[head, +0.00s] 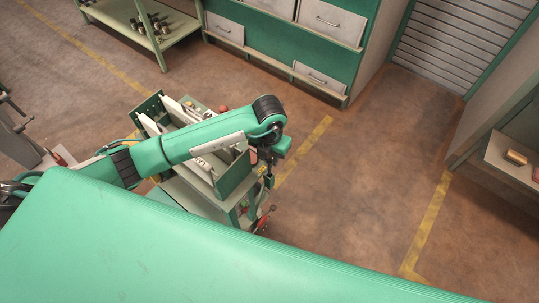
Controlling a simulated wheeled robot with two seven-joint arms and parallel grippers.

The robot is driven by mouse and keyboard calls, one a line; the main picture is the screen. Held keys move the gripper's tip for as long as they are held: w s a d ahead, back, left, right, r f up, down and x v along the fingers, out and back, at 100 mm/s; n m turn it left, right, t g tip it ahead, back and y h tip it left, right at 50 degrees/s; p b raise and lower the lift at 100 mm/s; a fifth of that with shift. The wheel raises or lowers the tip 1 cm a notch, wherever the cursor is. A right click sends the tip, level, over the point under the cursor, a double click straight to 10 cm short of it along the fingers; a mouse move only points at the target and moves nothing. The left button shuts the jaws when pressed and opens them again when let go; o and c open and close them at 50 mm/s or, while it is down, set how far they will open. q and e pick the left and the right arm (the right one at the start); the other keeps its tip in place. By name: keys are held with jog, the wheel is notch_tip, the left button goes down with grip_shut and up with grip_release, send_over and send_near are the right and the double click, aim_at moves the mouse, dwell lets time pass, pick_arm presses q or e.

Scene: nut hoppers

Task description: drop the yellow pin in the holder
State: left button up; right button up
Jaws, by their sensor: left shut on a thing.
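My left arm comes in from the left and reaches over a green and grey hopper station (205,192). Its wrist bends down, and my left gripper (267,168) points downward at the right side of the station. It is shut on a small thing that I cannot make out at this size. I cannot pick out the yellow pin or the holder for certain. The arm covers part of the station. My right gripper is not in view.
A red-handled part (265,220) sits low at the station's right side. A green cabinet with grey drawers (330,22) stands behind. A shelf with small parts (515,157) is at the right. The brown floor (360,190) between is clear.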

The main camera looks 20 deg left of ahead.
aim_at(270, 173)
pick_arm(q)
jog(key=shift+f, duration=0.15)
jog(key=shift+f+b, duration=3.4)
jog(key=shift+f, duration=0.65)
jog(key=o, duration=1.1)
jog(key=shift+c, duration=0.2)
notch_tip(270, 173, up, 14)
jog(key=b, duration=0.3)
jog(key=shift+f, duration=0.1)
